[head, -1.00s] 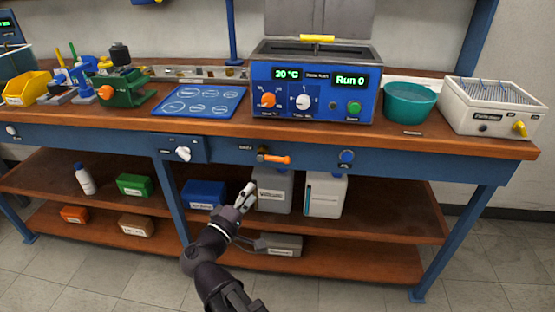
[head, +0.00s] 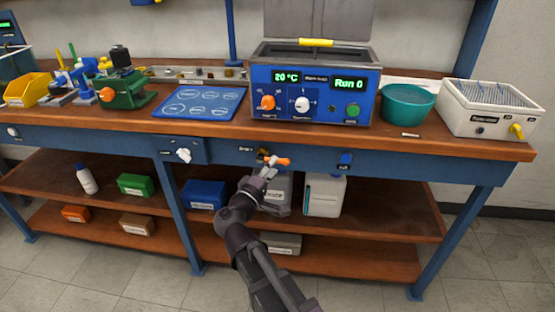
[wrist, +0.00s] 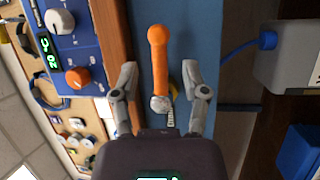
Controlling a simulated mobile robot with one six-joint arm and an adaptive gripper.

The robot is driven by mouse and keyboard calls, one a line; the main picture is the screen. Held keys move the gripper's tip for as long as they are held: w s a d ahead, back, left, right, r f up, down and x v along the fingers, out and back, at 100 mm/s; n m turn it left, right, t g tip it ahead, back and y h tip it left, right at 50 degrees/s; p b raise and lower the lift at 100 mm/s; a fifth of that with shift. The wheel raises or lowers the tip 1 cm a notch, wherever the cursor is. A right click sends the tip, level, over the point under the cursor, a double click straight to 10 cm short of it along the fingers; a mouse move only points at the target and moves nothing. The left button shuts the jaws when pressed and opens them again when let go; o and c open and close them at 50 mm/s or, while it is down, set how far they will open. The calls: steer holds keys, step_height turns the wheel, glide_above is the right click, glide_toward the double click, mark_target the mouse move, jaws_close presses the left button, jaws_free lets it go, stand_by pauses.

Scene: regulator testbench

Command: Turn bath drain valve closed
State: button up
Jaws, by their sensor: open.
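The bath drain valve has an orange lever (head: 280,161) on the blue front rail below the bath, lying about horizontal and pointing right. In the wrist view the orange lever (wrist: 158,60) points up the picture, with a round metal part at its near end. My gripper (head: 266,170) is in front of the valve and partly hides it. In the wrist view my gripper (wrist: 160,76) is open, with one finger on each side of the lever and gaps between. I cannot tell how deep the fingertips reach.
The blue bath unit (head: 315,90) stands above, showing 20 °C and Run 0. A white container (head: 324,196) and other boxes sit on the shelf below.

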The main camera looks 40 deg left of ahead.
steer(key=shift+w+a+r, duration=0.1)
steer(key=shift+w+r, duration=0.1)
steer(key=shift+w, duration=1.25)
jaws_close()
